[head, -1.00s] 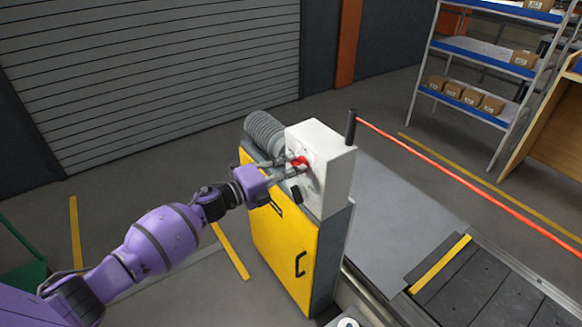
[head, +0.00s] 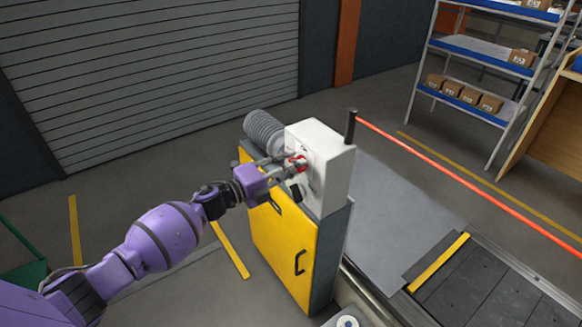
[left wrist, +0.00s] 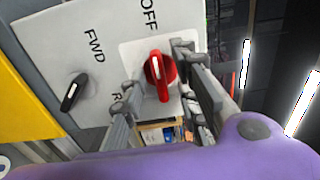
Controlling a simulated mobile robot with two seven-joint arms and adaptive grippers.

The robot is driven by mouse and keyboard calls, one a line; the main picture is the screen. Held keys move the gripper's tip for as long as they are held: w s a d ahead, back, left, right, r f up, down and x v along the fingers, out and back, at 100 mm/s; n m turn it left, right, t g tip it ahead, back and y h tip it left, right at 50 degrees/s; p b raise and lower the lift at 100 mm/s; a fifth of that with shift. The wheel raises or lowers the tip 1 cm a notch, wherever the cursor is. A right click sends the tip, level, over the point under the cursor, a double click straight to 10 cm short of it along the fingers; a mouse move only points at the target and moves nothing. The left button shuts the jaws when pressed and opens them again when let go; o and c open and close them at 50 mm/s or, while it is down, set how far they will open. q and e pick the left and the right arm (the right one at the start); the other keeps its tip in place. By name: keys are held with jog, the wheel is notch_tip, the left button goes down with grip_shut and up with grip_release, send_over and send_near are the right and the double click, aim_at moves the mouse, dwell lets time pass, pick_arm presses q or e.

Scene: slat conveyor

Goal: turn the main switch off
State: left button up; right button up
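The main switch is a red rotary knob (left wrist: 160,72) on a pale plate; in the head view it shows as a small red part (head: 300,162) on the white control box (head: 326,148). Its white line points roughly toward the letters OFF (left wrist: 149,13) in the left wrist view. My left gripper (head: 292,166) is at the box face, its fingers spread on either side of the knob. The left wrist view shows the fingers (left wrist: 155,82) apart, with gaps beside the knob; firm contact cannot be made out. My right gripper is not in view.
A black selector knob (left wrist: 74,92) sits beside the switch, near the letters FWD. The box stands on a yellow-fronted cabinet (head: 279,245). A black post with a red line (head: 450,176) is close behind it. The conveyor (head: 490,285) lies to the right.

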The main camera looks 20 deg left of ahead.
pick_arm(q)
jog(key=v, duration=1.2)
dwell(0.4)
